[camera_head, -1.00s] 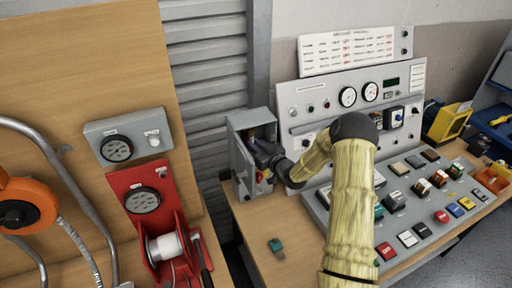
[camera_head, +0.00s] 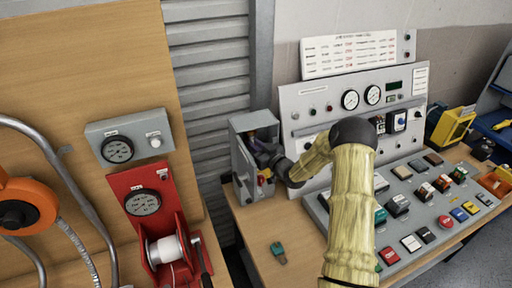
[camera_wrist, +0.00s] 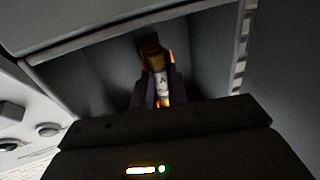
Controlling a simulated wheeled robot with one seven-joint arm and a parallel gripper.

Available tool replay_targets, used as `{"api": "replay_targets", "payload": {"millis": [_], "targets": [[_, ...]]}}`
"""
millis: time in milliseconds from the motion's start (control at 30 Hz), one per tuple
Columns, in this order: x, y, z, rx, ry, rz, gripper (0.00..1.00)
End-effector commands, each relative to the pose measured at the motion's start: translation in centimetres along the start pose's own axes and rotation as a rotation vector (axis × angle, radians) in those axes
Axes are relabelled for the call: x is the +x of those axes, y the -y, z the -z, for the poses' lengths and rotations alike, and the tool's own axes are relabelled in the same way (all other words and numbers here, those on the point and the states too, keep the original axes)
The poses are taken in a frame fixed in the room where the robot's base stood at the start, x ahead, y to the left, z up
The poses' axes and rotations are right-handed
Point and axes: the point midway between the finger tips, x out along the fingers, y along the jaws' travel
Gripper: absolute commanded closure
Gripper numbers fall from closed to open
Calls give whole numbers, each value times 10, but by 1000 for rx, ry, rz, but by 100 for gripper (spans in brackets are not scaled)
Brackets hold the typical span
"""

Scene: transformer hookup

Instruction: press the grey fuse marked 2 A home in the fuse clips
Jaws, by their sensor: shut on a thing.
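My gripper (camera_head: 262,151) reaches into the open grey box (camera_head: 240,180) at the left end of the bench. In the wrist view my gripper (camera_wrist: 157,92) is shut on the fuse (camera_wrist: 161,88), one dark finger on each side. The fuse has a pale grey body with a dark marking, of which only an "A" can be half read, and brass-coloured ends. It stands roughly lengthwise between the fingers, inside the dark box. The fuse clips are hidden in shadow behind the fuse and fingers. I cannot tell whether the fuse touches them.
The box walls stand close around my gripper. A red switch (camera_head: 262,180) sits low on the box. A small green part (camera_head: 278,252) lies on the bench. To the right stands the gauge panel (camera_head: 300,97); a red winch (camera_head: 150,205) is at left.

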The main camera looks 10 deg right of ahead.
Motion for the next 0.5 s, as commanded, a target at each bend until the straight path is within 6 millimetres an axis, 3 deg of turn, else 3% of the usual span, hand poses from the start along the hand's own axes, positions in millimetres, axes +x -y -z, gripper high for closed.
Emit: {"api": "replay_targets", "payload": {"millis": [233,267,367,500], "targets": [[3,-1,1,-1,-3,-1,100],[3,-1,1,-1,-3,-1,82],[3,-1,1,-1,-3,-1,63],[3,-1,1,-1,-2,-1,59]]}}
